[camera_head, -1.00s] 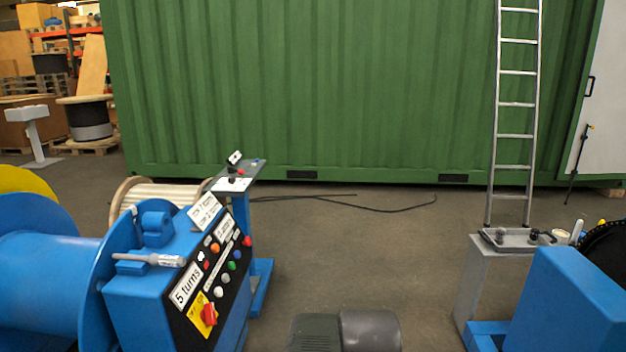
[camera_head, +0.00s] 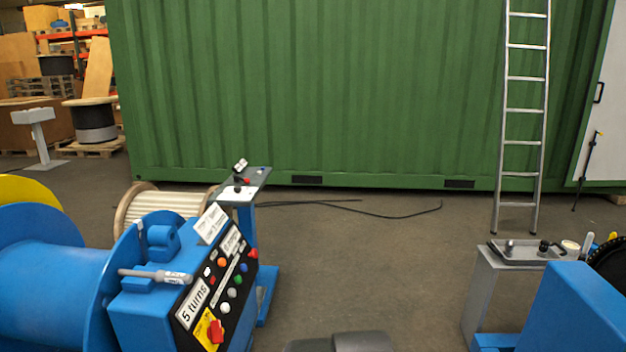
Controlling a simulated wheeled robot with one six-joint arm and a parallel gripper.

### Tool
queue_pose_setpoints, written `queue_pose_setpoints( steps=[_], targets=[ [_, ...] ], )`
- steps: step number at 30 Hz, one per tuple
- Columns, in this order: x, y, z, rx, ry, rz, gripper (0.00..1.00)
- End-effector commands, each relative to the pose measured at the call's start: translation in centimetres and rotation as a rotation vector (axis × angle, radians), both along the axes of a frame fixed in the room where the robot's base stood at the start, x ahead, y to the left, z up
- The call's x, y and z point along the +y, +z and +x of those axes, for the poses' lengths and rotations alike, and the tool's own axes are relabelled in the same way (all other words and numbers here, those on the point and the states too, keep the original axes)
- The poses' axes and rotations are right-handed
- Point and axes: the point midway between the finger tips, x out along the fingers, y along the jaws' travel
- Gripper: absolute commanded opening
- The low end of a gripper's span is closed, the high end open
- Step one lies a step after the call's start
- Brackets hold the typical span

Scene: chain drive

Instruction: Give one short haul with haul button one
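A blue machine (camera_head: 150,318) with a large blue drum (camera_head: 60,280) stands at the lower left. Its sloped black control panel (camera_head: 240,292) carries several small coloured buttons, among them an orange one (camera_head: 222,262), a green one (camera_head: 232,294), a white one (camera_head: 225,307) and a red one (camera_head: 253,253). A red knob (camera_head: 215,331) sits on a yellow plate below. A label reads "5 turns"; the other labels are too small to read, so I cannot tell which button is haul button one. My gripper is not in view.
A stand with a small control plate (camera_head: 238,194) is behind the machine, beside a wooden reel (camera_head: 165,204). Another blue machine (camera_head: 572,310) and a grey stand (camera_head: 490,290) are at the right. A ladder (camera_head: 523,130) leans by the green container (camera_head: 320,90).

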Motion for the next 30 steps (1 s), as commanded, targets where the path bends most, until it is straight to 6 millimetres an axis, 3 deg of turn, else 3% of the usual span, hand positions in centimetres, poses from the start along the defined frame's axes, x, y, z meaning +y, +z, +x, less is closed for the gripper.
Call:
queue_pose_setpoints(
  steps=[12,27,30],
  targets=[
    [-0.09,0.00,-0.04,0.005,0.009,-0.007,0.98],
    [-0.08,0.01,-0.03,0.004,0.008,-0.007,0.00],
    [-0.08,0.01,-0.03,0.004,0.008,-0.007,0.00]
  ],
)
